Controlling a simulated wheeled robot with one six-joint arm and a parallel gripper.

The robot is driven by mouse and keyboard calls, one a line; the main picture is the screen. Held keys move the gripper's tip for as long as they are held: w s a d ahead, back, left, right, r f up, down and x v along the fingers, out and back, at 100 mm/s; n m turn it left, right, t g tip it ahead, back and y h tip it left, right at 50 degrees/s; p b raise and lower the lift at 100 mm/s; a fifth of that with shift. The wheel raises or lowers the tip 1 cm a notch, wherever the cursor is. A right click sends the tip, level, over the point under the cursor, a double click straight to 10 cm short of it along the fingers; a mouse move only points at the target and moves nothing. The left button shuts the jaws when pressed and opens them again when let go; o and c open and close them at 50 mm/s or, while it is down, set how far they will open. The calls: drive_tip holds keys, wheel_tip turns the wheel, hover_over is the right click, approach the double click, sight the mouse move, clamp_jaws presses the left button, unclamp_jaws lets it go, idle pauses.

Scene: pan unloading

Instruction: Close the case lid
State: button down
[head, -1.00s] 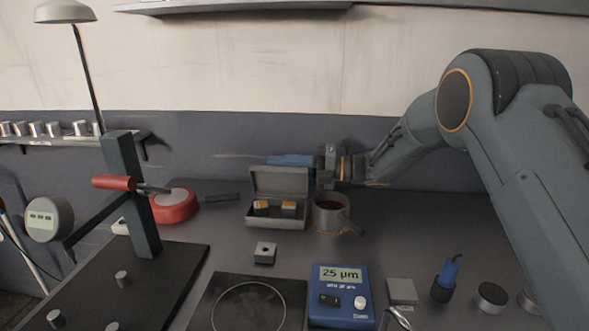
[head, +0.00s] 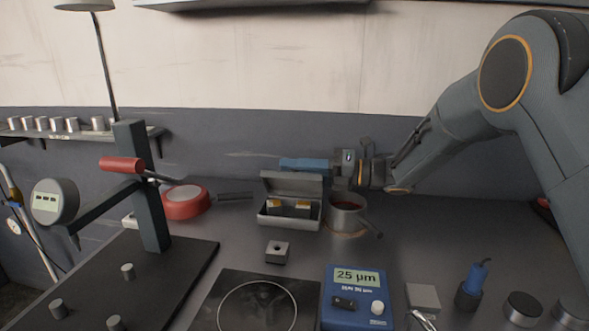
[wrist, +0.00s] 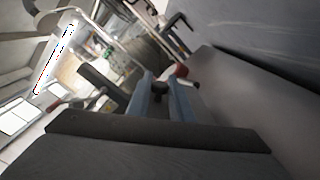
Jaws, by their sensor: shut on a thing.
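The small grey case (head: 289,222) stands on the bench with its lid (head: 291,185) raised at the back, roughly upright. Two yellowish-topped blocks (head: 288,203) sit inside. My gripper (head: 284,163) reaches in from the right, its blue fingers level and just behind and above the lid's top edge. Whether they touch the lid, I cannot tell. In the wrist view my blue fingers (wrist: 160,95) are close together around a small dark round thing (wrist: 158,88), which is too unclear to name. The case does not show clearly there.
A metal pot (head: 346,216) stands close to the case's right side, under my wrist. A red round pan (head: 185,203) lies at left, its handle towards the case. A small block (head: 277,252) and a blue meter (head: 354,296) are in front.

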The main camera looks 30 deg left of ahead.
drive_tip(key=c, duration=1.6)
unclamp_jaws()
drive_tip(key=shift+b+v, duration=0.85)
drive_tip(key=shift+v, duration=3.1)
